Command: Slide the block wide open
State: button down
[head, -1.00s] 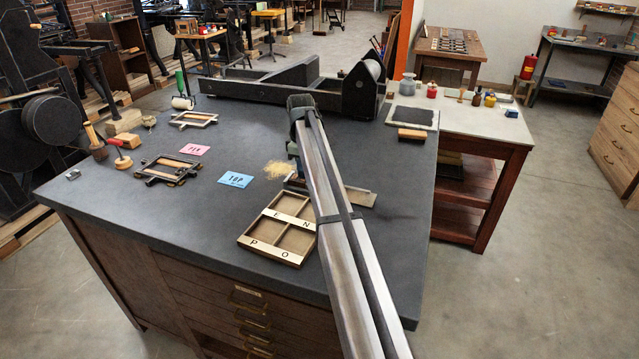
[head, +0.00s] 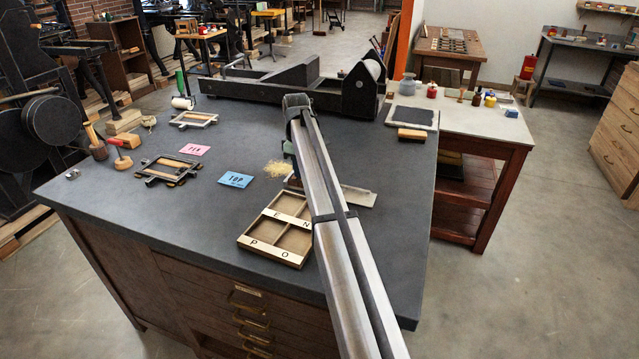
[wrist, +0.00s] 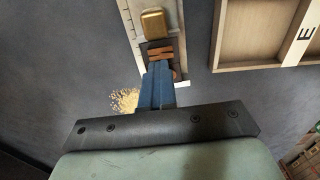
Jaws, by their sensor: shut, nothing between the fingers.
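A narrow pale metal tray (wrist: 129,22), like a composing stick, lies on the dark bench top. It also shows in the head view (head: 360,196), partly behind my arm. In the wrist view a brass block (wrist: 154,24) sits on a dark sliding piece in the tray, with brown strips (wrist: 160,54) on its near side. My gripper (wrist: 158,70) has its blue fingers shut together and empty. The fingertips are at the near edge of the brown strips; I cannot tell whether they touch. In the head view my arm hides most of the gripper and the block.
A wooden letter case (head: 278,228) with several compartments lies left of the arm, close to the tray. Pale shavings (head: 277,168) lie near the tray. Blue (head: 236,179) and pink (head: 195,149) cards lie further left. A long black press (head: 270,80) spans the back.

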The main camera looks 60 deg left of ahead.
jog(key=shift+s+a, duration=3.15)
jog(key=shift+a, duration=0.15)
jog(key=c, duration=0.9)
grip_release()
notch_tip(320, 180, up, 7)
